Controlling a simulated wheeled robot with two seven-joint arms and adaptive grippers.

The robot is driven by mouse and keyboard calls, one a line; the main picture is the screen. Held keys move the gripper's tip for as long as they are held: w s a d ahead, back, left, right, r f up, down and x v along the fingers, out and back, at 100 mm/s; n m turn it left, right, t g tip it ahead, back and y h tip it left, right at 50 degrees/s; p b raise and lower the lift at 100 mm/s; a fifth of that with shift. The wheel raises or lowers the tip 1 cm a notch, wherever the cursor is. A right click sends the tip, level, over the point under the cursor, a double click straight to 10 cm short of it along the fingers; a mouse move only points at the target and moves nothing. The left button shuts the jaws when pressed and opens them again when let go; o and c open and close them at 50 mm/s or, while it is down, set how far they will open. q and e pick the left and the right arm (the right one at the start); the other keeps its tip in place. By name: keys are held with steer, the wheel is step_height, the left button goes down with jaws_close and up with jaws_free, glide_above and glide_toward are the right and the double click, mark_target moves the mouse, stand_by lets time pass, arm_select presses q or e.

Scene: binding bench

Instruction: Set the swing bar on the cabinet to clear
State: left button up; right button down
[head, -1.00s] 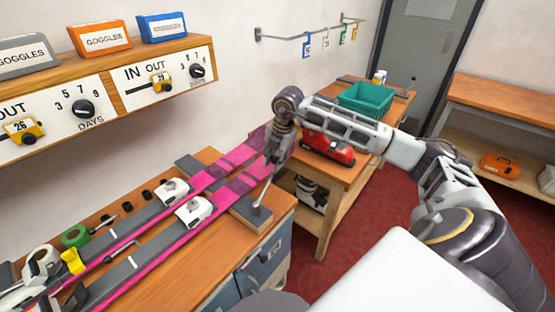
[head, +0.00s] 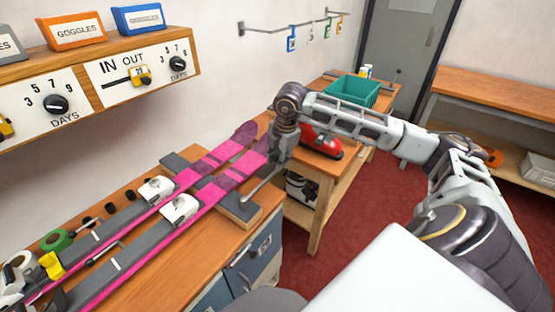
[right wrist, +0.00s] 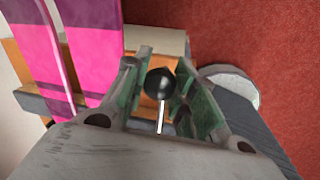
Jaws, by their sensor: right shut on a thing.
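The swing bar (head: 262,183) is a thin metal rod. In the head view it slants from a low end by the wooden block up and right to my right gripper (head: 279,160). In the right wrist view the bar's black ball knob (right wrist: 159,83) sits between the fingers of my right gripper (right wrist: 161,88), which is shut on it. The rod shows below the knob. The cabinet (head: 264,246) has blue-grey fronts with a small label, under the wooden bench top. No clear or other marking for the bar is readable. My left gripper is out of view.
Pink skis (head: 215,175) lie across the bench on a wooden block (head: 238,208), close beside the bar. A second table with a red case (head: 320,143) and a green bin (head: 352,90) stands behind my arm. Red floor (head: 340,228) is open to the right.

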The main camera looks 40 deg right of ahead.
steer(key=shift+s, duration=0.1)
steer(key=c, duration=1.5)
jaws_free()
steer(key=o, duration=0.4)
steer(key=shift+s, duration=0.1)
steer(key=shift+r, duration=0.75)
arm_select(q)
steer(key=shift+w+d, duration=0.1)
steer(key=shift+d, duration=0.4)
arm_select(e)
steer(key=r, duration=0.3)
steer(key=s+r, duration=0.1)
steer(key=r, duration=0.3)
steer(key=s+r, duration=0.1)
steer(key=r, duration=0.2)
steer(key=shift+s+d+r, duration=0.1)
steer(key=shift+d+r, duration=0.05)
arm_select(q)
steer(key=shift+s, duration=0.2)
arm_select(e)
steer(key=shift+s, duration=0.1)
